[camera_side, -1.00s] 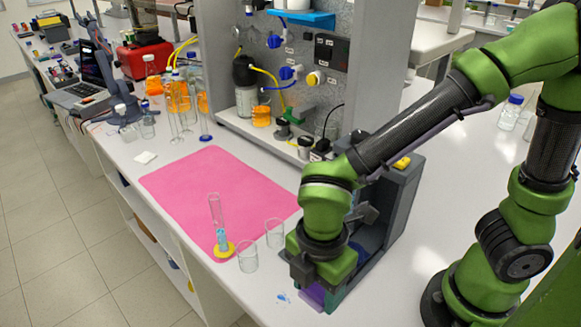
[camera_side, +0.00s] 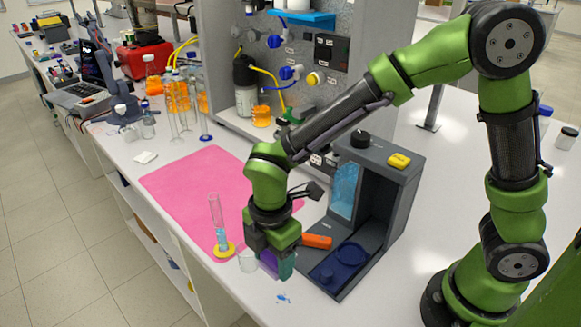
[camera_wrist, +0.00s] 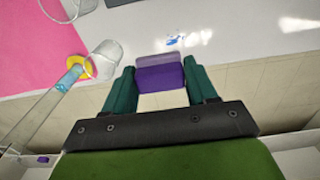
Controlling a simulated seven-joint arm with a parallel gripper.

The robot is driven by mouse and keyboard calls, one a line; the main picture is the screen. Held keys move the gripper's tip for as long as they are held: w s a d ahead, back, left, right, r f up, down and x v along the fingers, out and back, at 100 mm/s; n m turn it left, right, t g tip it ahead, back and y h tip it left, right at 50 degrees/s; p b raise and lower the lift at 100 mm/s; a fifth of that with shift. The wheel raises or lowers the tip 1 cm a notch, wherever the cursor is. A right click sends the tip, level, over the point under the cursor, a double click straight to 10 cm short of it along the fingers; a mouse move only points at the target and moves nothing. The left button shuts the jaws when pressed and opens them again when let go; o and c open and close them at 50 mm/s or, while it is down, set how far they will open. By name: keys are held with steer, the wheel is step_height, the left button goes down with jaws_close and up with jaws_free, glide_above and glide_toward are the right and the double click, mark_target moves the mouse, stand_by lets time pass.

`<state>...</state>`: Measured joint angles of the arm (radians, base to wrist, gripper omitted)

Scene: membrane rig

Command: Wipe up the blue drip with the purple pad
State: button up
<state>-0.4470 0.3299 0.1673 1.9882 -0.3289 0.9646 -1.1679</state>
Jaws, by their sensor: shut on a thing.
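My gripper (camera_wrist: 160,92) is shut on the purple pad (camera_wrist: 160,76), which sits between its two teal fingers in the wrist view. In the side view my gripper (camera_side: 275,262) is near the bench's front edge, with a bit of the purple pad (camera_side: 268,261) showing. The blue drip (camera_side: 283,298) is a small splash on the white bench, in front of and a little right of the gripper. In the wrist view the drip (camera_wrist: 176,40) lies beyond the pad, apart from it.
A glass beaker (camera_side: 246,259) stands close left of my gripper. The cylinder with a yellow base (camera_side: 224,250) stands at the pink mat's (camera_side: 205,185) corner. A grey machine (camera_side: 385,215) with an orange part is on the right. The bench around the drip is clear.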

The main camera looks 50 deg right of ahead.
mark_target(275, 291)
steer(key=shift+s+f, duration=0.15)
steer(key=shift+f, duration=3.5)
steer(key=shift+s+f, duration=0.15)
steer(key=shift+f, duration=0.15)
steer(key=shift+c, duration=0.4)
steer(key=shift+s, duration=1.8)
steer(key=shift+w, duration=2.1)
steer(key=shift+s+r, duration=0.1)
steer(key=shift+r, duration=3.95)
